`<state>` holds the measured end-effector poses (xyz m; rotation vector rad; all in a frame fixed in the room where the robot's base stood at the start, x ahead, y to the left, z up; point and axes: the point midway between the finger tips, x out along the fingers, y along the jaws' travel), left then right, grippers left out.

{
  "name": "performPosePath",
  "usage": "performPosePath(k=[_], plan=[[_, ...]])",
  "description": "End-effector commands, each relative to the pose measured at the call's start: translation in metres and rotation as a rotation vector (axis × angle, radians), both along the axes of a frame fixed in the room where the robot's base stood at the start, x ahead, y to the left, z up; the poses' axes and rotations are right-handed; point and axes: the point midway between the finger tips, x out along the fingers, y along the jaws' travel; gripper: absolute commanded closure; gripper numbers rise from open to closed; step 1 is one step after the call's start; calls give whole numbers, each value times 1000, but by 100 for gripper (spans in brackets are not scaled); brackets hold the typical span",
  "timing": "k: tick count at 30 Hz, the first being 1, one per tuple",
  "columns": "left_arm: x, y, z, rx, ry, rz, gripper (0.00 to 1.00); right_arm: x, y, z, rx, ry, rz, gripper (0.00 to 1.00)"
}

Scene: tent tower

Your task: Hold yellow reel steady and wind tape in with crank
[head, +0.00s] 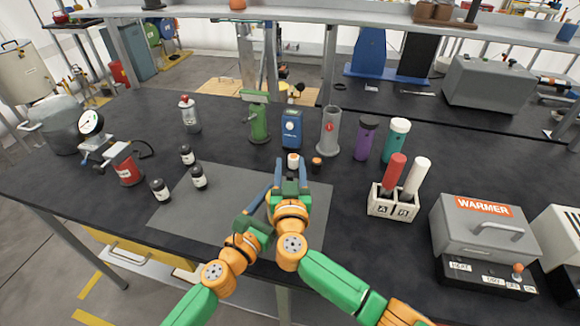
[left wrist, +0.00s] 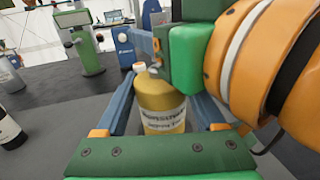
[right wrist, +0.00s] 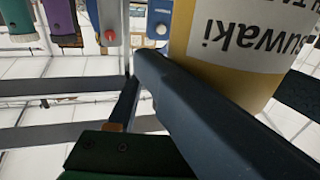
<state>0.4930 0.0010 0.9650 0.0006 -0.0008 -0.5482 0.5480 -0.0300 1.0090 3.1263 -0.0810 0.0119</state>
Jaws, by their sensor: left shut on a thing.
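No yellow reel, tape or crank shows clearly in any view. In the left wrist view a yellow bottle (left wrist: 160,100) with a white label stands between the blue fingers of my left gripper (left wrist: 158,112), which is shut on it. Its label appears upside down in the right wrist view (right wrist: 245,35).
A grey mat (head: 180,220) lies under both grippers, with small dark jars (head: 199,178) on its left. Bottles and a green device (head: 258,122) stand behind. A white rack (head: 392,208) and a warmer (head: 484,230) stand right. The mat's front left is clear.

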Motion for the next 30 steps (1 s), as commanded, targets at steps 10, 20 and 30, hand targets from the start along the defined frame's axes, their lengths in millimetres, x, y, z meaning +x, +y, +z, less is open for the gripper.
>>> performPosePath(k=[10, 20, 30], plan=[[0, 0, -2, 2, 3, 0, 100, -37, 3, -2, 5, 2, 4, 50], [0, 0, -2, 2, 3, -1, 100, -114, 6, -2, 1, 0, 1, 50], [-1, 0, -2, 2, 3, -1, 100, -121, 6, -1, 0, -2, 0, 50]])
